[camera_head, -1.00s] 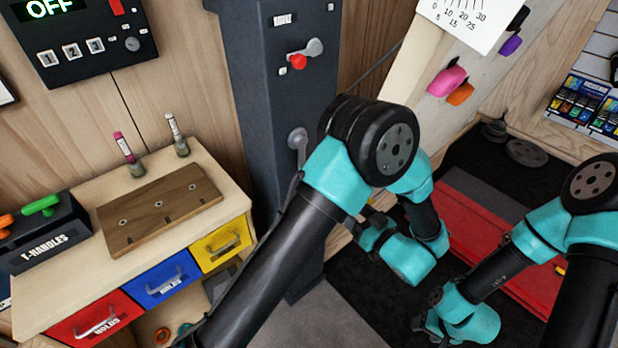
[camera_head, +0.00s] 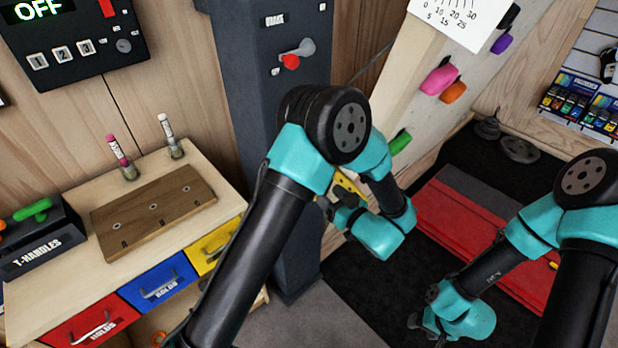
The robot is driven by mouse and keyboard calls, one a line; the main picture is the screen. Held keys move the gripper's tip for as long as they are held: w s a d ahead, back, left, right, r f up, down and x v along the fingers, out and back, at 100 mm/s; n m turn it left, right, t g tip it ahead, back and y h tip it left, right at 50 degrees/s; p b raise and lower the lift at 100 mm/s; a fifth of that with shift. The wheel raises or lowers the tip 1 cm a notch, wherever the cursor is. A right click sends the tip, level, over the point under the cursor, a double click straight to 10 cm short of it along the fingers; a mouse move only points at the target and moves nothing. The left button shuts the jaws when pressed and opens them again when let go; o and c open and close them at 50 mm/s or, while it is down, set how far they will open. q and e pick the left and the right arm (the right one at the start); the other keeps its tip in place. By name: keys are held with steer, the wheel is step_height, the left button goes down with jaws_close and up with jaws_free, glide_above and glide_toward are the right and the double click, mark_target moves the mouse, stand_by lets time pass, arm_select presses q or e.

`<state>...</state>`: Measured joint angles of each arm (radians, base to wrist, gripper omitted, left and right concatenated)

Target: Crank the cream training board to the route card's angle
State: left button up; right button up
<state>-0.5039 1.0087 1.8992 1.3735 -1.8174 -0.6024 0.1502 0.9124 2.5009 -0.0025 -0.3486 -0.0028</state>
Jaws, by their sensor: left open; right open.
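The cream training board (camera_head: 396,92) leans at the upper right, with pink (camera_head: 440,78), orange (camera_head: 453,92) and green (camera_head: 400,142) holds. A white angle scale (camera_head: 455,22) is at its top, cut off by the frame; I cannot read the set angle. The dark column (camera_head: 240,110) carries a brake lever with a red knob (camera_head: 291,62). The grey handle lower on the column is hidden behind my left arm. My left gripper (camera_head: 338,203) is open in front of the board's lower part, holding nothing visible. My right gripper (camera_head: 420,334) is open low over the dark floor. I see no route card.
A black control box (camera_head: 75,45) reads OFF. A bench (camera_head: 225,205) holds a wooden plate (camera_head: 155,210), two markers and a T-handles box (camera_head: 35,240). A red mat (camera_head: 480,240) lies on the floor. Weight plates (camera_head: 519,150) lie at the back right.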

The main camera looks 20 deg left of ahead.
arm_select(q)
steer(key=x, duration=0.9)
steer(key=shift+w+a, duration=0.15)
steer(key=shift+a, duration=0.1)
steer(key=shift+c, duration=0.4)
jaws_close()
